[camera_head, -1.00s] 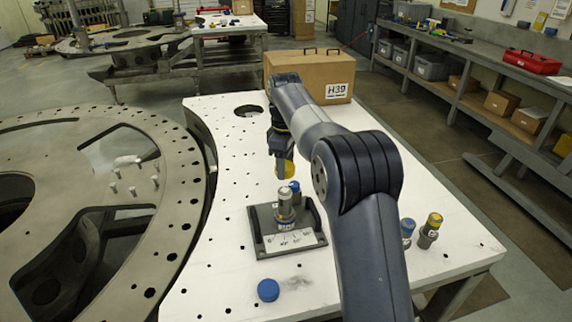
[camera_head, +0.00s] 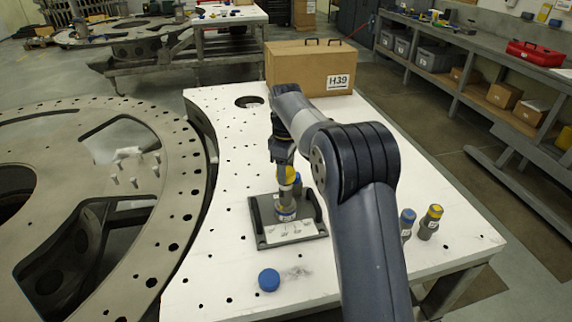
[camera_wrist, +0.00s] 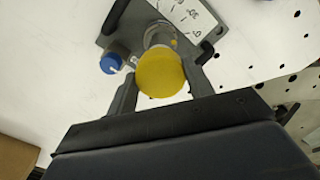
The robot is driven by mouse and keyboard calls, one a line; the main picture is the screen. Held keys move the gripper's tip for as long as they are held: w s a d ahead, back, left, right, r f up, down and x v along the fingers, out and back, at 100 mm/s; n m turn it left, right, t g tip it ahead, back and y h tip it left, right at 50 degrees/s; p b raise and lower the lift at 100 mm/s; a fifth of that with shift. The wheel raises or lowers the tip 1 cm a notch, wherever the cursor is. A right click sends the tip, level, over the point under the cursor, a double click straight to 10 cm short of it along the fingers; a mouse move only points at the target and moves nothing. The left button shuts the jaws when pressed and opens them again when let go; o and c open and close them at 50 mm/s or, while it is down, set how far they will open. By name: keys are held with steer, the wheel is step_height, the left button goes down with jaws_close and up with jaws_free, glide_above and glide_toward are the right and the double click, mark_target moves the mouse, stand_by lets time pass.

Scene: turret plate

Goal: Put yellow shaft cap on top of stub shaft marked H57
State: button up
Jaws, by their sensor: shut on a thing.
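The yellow shaft cap (camera_head: 287,174) is between the fingers of my gripper (camera_head: 283,160), and the wrist view shows the cap (camera_wrist: 160,74) gripped on both sides by my gripper (camera_wrist: 160,85). A grey stub shaft (camera_head: 286,207) stands upright on a dark fixture plate (camera_head: 262,236). The cap is right over the shaft's top, and in the wrist view it covers most of the shaft (camera_wrist: 158,37). I cannot tell whether cap and shaft touch. The shaft's label is too small to read, so H57 is not legible.
A blue-topped post (camera_wrist: 110,64) stands beside the shaft on the fixture. A loose blue cap (camera_head: 269,280) lies in front. A blue-capped shaft (camera_head: 407,222) and a yellow-capped shaft (camera_head: 430,222) stand at right. A cardboard box (camera_head: 300,70) marked H39 is behind.

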steer(key=shift+f+b, duration=0.45)
steer(key=shift+f, duration=1)
steer(key=o, duration=1)
step_height(320, 180, up, 11)
steer(key=shift+f+b, duration=0.1)
steer(key=shift+b, duration=0.35)
steer(key=shift+f, duration=0.1)
step_height(320, 180, down, 10)
steer(key=shift+f+p, duration=0.15)
steer(key=shift+p, duration=0.5)
steer(key=shift+r, duration=0.8)
